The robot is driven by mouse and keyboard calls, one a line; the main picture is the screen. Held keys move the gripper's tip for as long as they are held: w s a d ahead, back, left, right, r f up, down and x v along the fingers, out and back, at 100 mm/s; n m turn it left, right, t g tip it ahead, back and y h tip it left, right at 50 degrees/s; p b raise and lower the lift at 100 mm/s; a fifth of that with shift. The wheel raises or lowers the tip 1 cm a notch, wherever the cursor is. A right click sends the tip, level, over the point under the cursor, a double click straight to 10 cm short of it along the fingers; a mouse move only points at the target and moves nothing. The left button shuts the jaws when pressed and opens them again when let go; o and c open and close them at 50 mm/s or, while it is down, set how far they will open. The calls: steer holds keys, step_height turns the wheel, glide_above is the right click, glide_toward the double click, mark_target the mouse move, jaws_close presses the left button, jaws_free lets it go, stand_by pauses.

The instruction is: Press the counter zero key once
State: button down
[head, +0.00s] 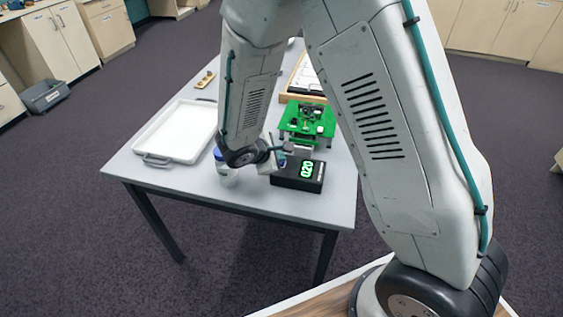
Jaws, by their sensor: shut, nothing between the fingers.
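The counter is a black box (312,184) near the front edge of the grey table, right of the middle. Its lit green digits (306,169) seem to read 020, turned sideways to me. I cannot make out the zero key; my wrist and gripper cover the box's left and back part. My gripper (276,167) is small in this view, shut and empty, at the left end of the box. I cannot tell whether its tips touch the box.
A white jar with a blue lid (228,175) stands close left of my gripper. A white tray (150,153) lies further left. A green board (291,127) is behind the counter, with a wooden-framed tray (288,97) beyond. The table front (280,207) is bare.

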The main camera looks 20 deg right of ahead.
steer(key=shift+f, duration=0.25)
steer(key=shift+r, duration=0.1)
stand_by(0.4)
steer(key=shift+r, duration=0.7)
steer(key=shift+r, duration=0.1)
steer(key=shift+r, duration=2.4)
